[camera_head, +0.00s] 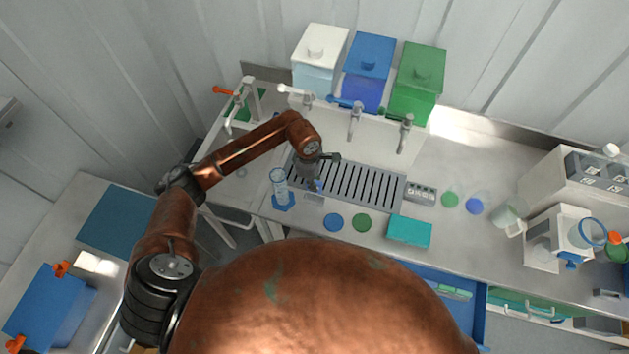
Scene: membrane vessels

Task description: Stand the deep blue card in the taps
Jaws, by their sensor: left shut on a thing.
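My left gripper (318,174) points down over the left end of the slatted drain grate. A small blue piece (318,186) shows at its fingertips. It looks like the deep blue card, but most of it is hidden by the fingers. The taps stand in a row behind the grate: a left tap (307,101), a middle tap (356,112) and a right tap (405,130). They are below a white, a blue and a green tank. The gripper is in front of the taps and apart from them. My right gripper is not in view.
A clear cylinder on a blue base (281,190) stands close left of the gripper. A blue disc (333,222), a green disc (362,223) and a teal box (409,231) lie in front of the grate (352,185). A grey slotted block (421,193) is at its right end.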

